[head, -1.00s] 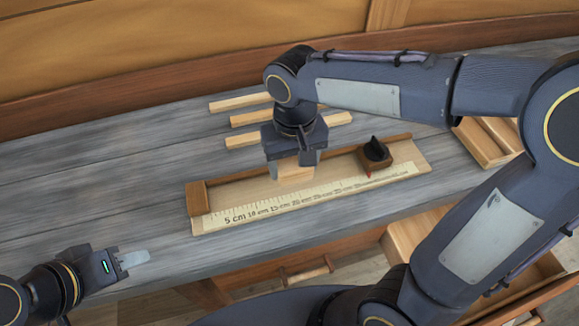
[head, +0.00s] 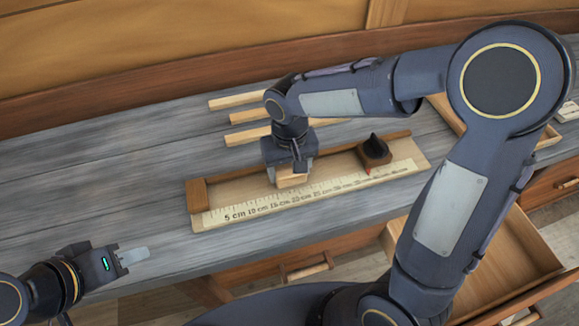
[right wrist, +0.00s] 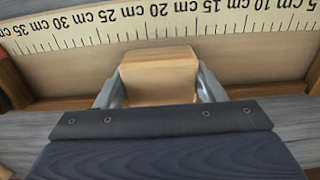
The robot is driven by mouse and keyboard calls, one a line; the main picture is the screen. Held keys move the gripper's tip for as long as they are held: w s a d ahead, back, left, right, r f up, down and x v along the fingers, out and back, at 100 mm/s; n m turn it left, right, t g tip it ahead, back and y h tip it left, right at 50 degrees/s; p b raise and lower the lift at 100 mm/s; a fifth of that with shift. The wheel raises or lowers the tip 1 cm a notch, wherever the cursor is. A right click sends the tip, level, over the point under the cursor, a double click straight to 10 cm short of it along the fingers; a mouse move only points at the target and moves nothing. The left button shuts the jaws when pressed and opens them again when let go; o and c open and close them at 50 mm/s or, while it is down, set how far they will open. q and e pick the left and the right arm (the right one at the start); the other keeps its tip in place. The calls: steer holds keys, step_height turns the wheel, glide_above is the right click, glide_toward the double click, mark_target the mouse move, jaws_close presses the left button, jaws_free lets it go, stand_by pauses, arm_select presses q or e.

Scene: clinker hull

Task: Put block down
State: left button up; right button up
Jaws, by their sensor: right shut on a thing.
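A pale wooden block (head: 291,181) is between the fingers of my right gripper (head: 290,172), which is shut on it. The block is over the measuring board (head: 408,155), which has a ruler strip (head: 260,208) along its front and an end stop (head: 197,195) at its left. In the right wrist view the block (right wrist: 158,75) sits between both fingers, beside the scale around 15 to 25 cm. I cannot tell whether it touches the board. My left gripper (head: 132,256) is at the lower left, away from the board; whether its fingers are apart is unclear.
A dark slider with a red pointer (head: 374,152) stands on the board to the right of the block. Several wooden strips (head: 240,101) lie behind the board. An open drawer (head: 510,255) juts out at the lower right. The grey bench is clear at left.

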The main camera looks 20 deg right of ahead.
mark_target(290, 168)
steer(key=o, duration=1)
steer(key=shift+f, duration=0.1)
step_height(290, 168, up, 12)
steer(key=s+d+f+m+t+y, duration=0.1)
steer(key=s+d, duration=0.3)
steer(key=s, duration=0.4)
steer(key=s+d+f+m+t+y, duration=0.1)
steer(key=s+d+t, duration=0.3)
steer(key=s, duration=0.4)
steer(key=shift+s+d+f+t+y+p, duration=0.15)
steer(key=shift+d+f+t+y+p, duration=0.2)
steer(key=shift+d+f+y, duration=0.45)
steer(key=shift+a+r, duration=0.15)
steer(key=shift+a, duration=0.05)
